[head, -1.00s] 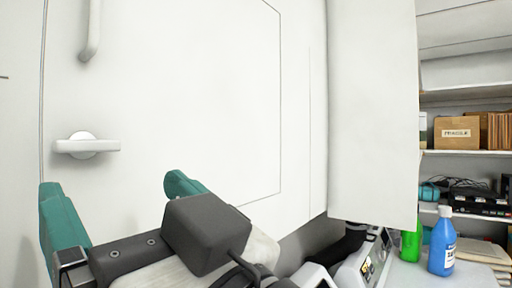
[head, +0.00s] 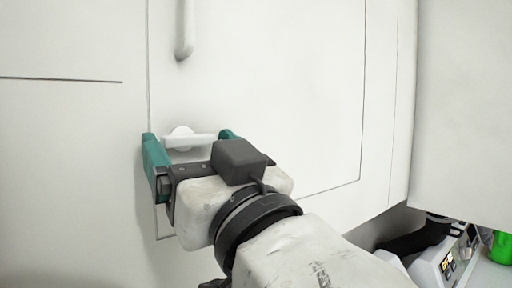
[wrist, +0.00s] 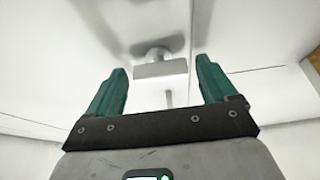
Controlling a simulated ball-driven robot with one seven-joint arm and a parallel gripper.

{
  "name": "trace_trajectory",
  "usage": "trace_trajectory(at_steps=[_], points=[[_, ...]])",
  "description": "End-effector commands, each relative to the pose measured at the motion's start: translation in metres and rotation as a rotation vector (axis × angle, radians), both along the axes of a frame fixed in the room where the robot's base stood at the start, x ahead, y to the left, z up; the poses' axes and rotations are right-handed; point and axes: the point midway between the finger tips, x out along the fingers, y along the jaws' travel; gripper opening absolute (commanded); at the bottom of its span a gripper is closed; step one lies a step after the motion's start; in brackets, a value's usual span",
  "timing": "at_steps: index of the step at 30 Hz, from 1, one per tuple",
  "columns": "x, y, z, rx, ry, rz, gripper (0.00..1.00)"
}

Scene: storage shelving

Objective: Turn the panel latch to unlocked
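The panel latch (head: 186,140) is a white bar on a round base, lying horizontal on the white panel (head: 290,90) in the head view. My gripper (head: 187,138) is open, with one teal finger near each end of the bar. In the wrist view the latch bar (wrist: 160,70) shows ahead, between and beyond the two spread fingers of my gripper (wrist: 162,75). Gaps show on both sides there, and nothing is held. Whether a finger touches the bar cannot be told in the head view.
A white vertical handle (head: 186,30) stands on the panel above the latch. A white box-like surface (head: 462,100) fills the right side. A green bottle (head: 502,247) and grey equipment (head: 452,255) are at the lower right.

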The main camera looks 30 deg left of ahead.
Motion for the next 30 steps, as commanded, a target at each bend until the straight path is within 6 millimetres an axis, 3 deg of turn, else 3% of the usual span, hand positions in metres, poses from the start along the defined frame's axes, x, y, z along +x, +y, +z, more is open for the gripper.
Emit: trace_trajectory(at_steps=[2,15,30], points=[[0.0000,-0.0001,0.0001,0.000,0.000,0.000,0.77],[0.0000,-0.0004,0.0001,0.000,0.000,0.000,0.35],[0.0026,-0.0024,-0.0022,-0.055,-0.138,-0.004,0.35]])
